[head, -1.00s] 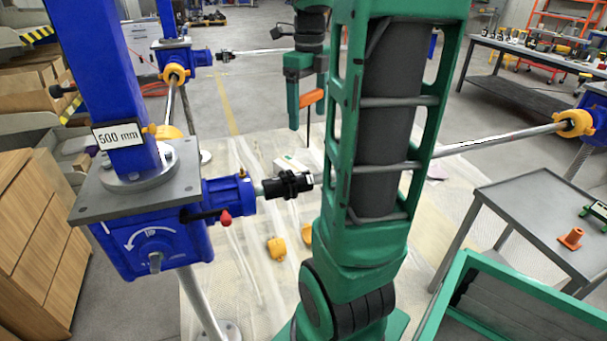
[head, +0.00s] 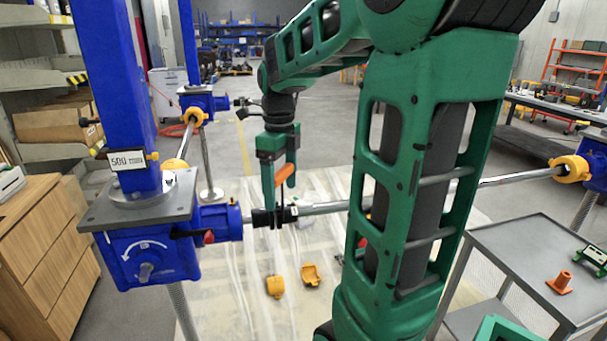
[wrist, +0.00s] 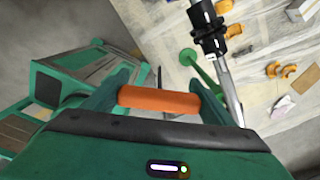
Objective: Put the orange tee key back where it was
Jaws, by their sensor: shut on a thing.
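The orange tee key (head: 293,175) has a thick orange crossbar and a thin dark shaft pointing down. My gripper (head: 279,184) is shut on its crossbar and holds it in the air. In the wrist view the crossbar (wrist: 158,100) lies across between my two fingers, and only a bit of dark shaft shows beyond it. In the head view my gripper overlaps the black shaft coupling (head: 263,217) beside the near blue screw jack (head: 160,245). The wrist view shows the coupling (wrist: 207,30) off to the side. Whether the shaft touches anything cannot be told.
A long steel drive shaft (head: 325,207) runs right from the coupling. Yellow guard pieces (head: 275,286) lie on the sheeted floor. A grey metal table (head: 515,255) at right carries a small orange cone-like piece (head: 560,284) and a green-framed device (head: 595,256). Wooden drawers (head: 45,235) stand left.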

